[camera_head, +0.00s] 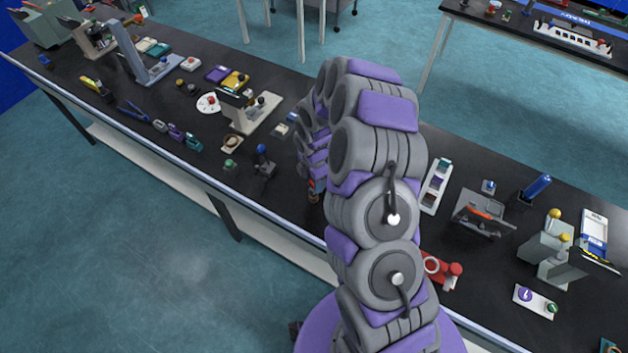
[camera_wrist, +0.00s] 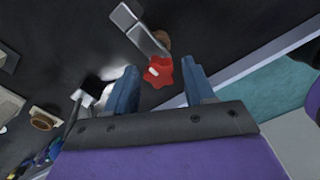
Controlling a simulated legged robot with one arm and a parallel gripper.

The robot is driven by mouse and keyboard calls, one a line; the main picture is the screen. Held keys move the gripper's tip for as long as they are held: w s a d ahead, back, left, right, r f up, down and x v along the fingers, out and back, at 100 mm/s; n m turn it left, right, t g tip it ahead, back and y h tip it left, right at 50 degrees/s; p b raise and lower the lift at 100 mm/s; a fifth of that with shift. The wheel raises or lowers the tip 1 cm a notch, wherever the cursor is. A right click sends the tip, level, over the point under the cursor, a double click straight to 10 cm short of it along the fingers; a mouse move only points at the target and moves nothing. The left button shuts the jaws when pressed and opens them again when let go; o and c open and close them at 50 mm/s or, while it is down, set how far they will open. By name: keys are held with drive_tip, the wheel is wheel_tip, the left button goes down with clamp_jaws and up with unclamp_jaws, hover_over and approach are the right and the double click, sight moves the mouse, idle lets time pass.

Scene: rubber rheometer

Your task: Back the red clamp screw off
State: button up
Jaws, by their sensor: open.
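In the wrist view, the red clamp screw (camera_wrist: 159,72) has a lobed red head with a small pale mark. It sits at the end of a grey bar-like fixture (camera_wrist: 148,36), with a brown round part (camera_wrist: 161,40) beside it. My gripper (camera_wrist: 160,67) is open, with one blue finger left of the red head and the other right of it. The head lies between or just beyond the fingertips, with dark gaps on the sides; the exact depth is unclear. In the head view my own arm mostly hides this spot, and I cannot make out the screw's head there.
The black bench (camera_head: 285,215) carries many items. A dark stand with a blue knob (camera_head: 262,160) is left of my arm. A red device (camera_head: 440,270) and a white strip with vials (camera_head: 436,187) are on the right. The bench's front edge runs close by.

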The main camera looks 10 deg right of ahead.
drive_tip(key=m+b, duration=0.1)
drive_tip(key=m, duration=0.8)
drive_tip(key=shift+b, duration=0.4)
drive_tip(key=m, duration=0.4)
drive_tip(key=shift+b, duration=0.4)
drive_tip(key=m, duration=0.5)
drive_tip(key=c, duration=0.9)
drive_tip(key=n, duration=0.4)
